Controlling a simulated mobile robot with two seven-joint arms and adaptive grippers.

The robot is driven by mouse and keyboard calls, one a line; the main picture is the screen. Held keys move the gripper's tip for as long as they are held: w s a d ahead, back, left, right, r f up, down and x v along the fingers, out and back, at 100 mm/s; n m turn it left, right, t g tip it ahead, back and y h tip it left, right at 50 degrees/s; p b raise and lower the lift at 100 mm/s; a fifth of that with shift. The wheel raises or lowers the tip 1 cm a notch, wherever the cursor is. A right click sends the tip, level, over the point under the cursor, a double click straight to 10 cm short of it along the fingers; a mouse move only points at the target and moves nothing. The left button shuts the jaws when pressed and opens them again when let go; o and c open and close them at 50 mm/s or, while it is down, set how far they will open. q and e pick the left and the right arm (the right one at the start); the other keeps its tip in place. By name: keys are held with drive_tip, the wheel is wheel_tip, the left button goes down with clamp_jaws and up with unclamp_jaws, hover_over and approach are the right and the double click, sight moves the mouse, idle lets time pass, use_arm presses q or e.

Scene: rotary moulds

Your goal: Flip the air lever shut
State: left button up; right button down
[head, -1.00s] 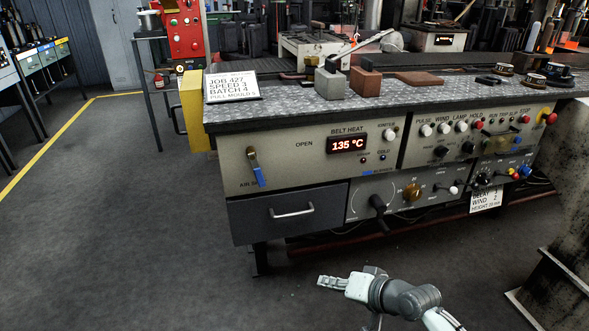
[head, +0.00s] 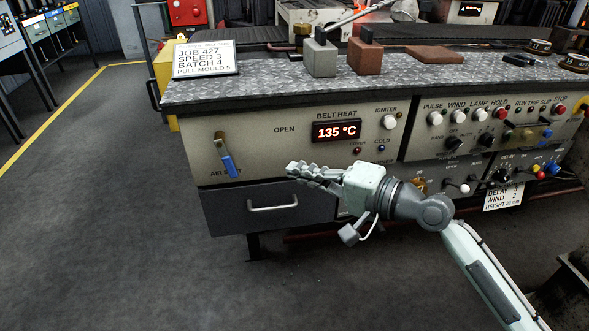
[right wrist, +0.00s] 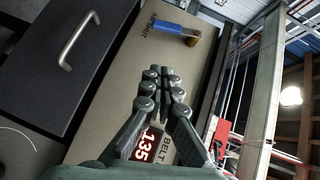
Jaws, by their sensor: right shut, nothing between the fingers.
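The air lever (head: 226,160) is on the left of the cream panel, a brass mount with a blue handle hanging down and slightly right. The word OPEN is printed to its right, and a partly covered AIR label is below it. In the right wrist view the blue lever (right wrist: 172,28) lies beyond my fingertips, near the top. My right gripper (head: 292,170) is shut and empty, to the right of the lever and apart from it, pointing left in front of the panel. It also shows in the right wrist view (right wrist: 160,72). My left gripper is not in view.
A dark drawer with a metal handle (head: 273,207) is below the lever. The belt heat display (head: 336,131) reads 135 °C. Knobs and switches fill the panel to the right. A job card (head: 206,58) and blocks stand on the bench top (head: 270,85). Floor at left is clear.

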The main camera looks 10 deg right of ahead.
sight(236, 170)
use_arm(q)
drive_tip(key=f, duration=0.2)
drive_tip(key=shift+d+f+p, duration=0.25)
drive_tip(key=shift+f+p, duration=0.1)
drive_tip(key=shift+p, duration=0.05)
use_arm(e)
drive_tip(key=w+a, duration=0.1)
drive_tip(key=a, duration=0.2)
drive_tip(key=w+a+f, duration=0.1)
drive_tip(key=w+a, duration=0.1)
drive_tip(key=a, duration=0.1)
drive_tip(key=w+a+f, duration=0.1)
drive_tip(key=w+a, duration=0.1)
drive_tip(key=a, duration=0.1)
drive_tip(key=shift+w+a+f, duration=0.1)
drive_tip(key=shift+w, duration=0.15)
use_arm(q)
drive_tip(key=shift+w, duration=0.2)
